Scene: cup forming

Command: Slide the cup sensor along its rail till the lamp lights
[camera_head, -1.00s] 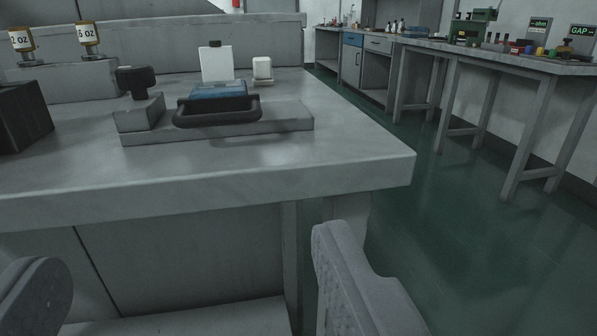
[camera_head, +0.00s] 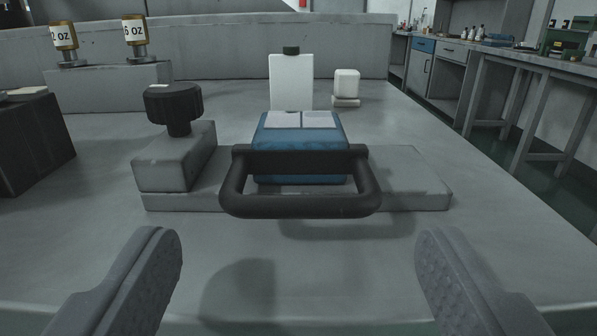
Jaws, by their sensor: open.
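The cup sensor is a blue block (camera_head: 300,138) with pale panels on top and a black loop handle (camera_head: 300,205) on its near side. It sits on a flat grey rail (camera_head: 415,180) that runs left to right across the bench. A grey block with a black knob (camera_head: 174,103) stands at the rail's left end. My gripper (camera_head: 298,245) is open and empty, with one finger on each side of the picture, short of the handle and lower in view. Its fingers are apart from the handle. I cannot tell which part is the lamp, and no light shows.
A white upright panel with a dark cap (camera_head: 291,82) and a small white block (camera_head: 346,84) stand behind the rail. Two weights marked OZ (camera_head: 135,38) stand on a grey step at the back left. A dark box (camera_head: 28,140) is at the left edge. The near bench top is clear.

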